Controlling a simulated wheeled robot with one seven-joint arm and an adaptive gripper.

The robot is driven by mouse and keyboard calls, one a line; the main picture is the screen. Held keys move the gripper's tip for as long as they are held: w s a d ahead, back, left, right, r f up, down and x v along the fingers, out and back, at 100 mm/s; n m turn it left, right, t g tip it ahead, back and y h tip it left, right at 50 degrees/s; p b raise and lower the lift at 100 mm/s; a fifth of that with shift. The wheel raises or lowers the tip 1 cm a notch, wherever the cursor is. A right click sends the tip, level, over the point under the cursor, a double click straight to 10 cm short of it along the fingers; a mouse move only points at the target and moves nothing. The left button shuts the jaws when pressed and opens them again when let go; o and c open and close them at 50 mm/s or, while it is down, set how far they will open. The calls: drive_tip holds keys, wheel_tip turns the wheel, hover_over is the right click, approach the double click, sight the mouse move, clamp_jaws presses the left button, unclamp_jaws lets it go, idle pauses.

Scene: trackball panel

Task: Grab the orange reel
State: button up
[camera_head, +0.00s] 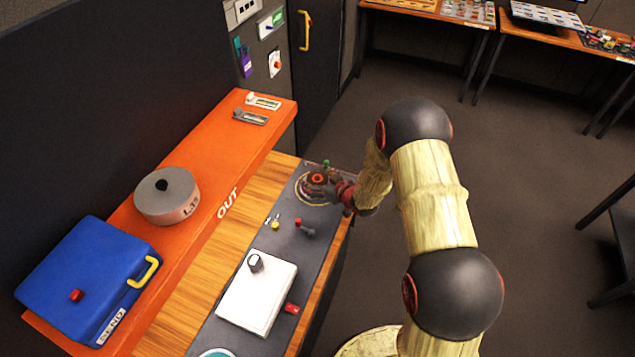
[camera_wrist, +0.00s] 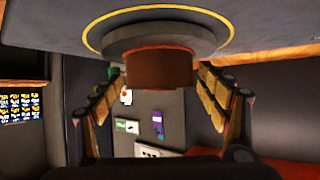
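The orange reel (camera_head: 317,178) stands on the dark mat at the far end of the workbench, inside a yellow ring. In the wrist view the reel (camera_wrist: 158,70) is a short brown-orange cylinder on a wider dark grey round base. The wrist picture is upside down, with the bench top along its upper edge. My gripper (camera_head: 338,190) is at the right side of the reel, low over the bench. Its two fingers are spread, one on each side of the reel in the wrist view, with narrow gaps visible. The exact depth of the fingertips relative to the reel is hard to tell.
A small green-topped thing (camera_head: 326,163) stands just behind the reel. Nearer on the mat are a red-ended part (camera_head: 304,227), a yellow piece (camera_head: 275,226) and a white box (camera_head: 258,296). The orange shelf (camera_head: 255,160) bears a grey drum (camera_head: 167,198) and a blue case (camera_head: 85,270).

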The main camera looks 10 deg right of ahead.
drive_tip(key=c, duration=1)
